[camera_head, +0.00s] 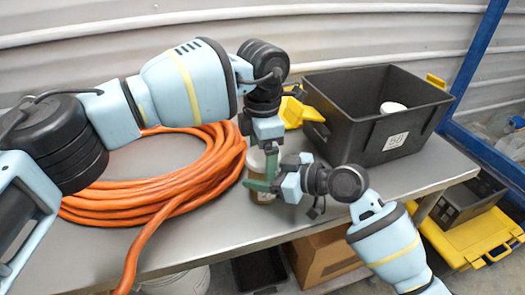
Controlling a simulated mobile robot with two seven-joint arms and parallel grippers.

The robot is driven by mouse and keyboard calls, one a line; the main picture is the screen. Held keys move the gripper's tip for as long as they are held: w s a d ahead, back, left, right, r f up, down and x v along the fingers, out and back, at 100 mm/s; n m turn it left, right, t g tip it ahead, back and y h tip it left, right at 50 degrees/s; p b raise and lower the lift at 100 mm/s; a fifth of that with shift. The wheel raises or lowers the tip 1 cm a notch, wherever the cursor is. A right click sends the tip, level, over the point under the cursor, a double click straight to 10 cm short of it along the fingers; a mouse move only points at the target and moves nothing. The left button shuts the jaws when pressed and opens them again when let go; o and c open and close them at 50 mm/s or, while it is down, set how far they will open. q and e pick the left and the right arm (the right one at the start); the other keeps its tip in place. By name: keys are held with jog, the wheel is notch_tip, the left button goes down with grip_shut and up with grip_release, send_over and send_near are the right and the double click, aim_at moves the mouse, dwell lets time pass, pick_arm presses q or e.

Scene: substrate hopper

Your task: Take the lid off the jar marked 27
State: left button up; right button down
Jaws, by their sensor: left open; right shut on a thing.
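A small glass jar (262,197) with brownish contents and a pale top (256,158) stands upright on the grey metal table (200,247), right of the orange coil. No number is readable on it, so I cannot tell if it is marked 27. My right gripper (262,184) comes in from the right and is shut on the jar's side. My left gripper (257,143) points down just above the jar's top with its fingers apart. The fingers partly hide the jar and its lid.
A coiled orange hose (150,190) fills the table's left part. A black crate (350,137) labelled 50 stands at the back right, with a white round thing (393,107) inside. A yellow object (297,110) lies beside the crate. A cardboard box (322,258) is below the table.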

pick_arm(q)
jog(key=shift+s+d+r, duration=0.1)
jog(key=shift+d+r, duration=0.05)
jog(key=shift+r, duration=2.1)
pick_arm(e)
jog(key=shift+c, duration=1.3)
grip_release()
pick_arm(q)
jog(key=shift+f+b, duration=0.3)
jog(key=shift+f, duration=0.5)
pick_arm(e)
jog(key=shift+v, duration=3.9)
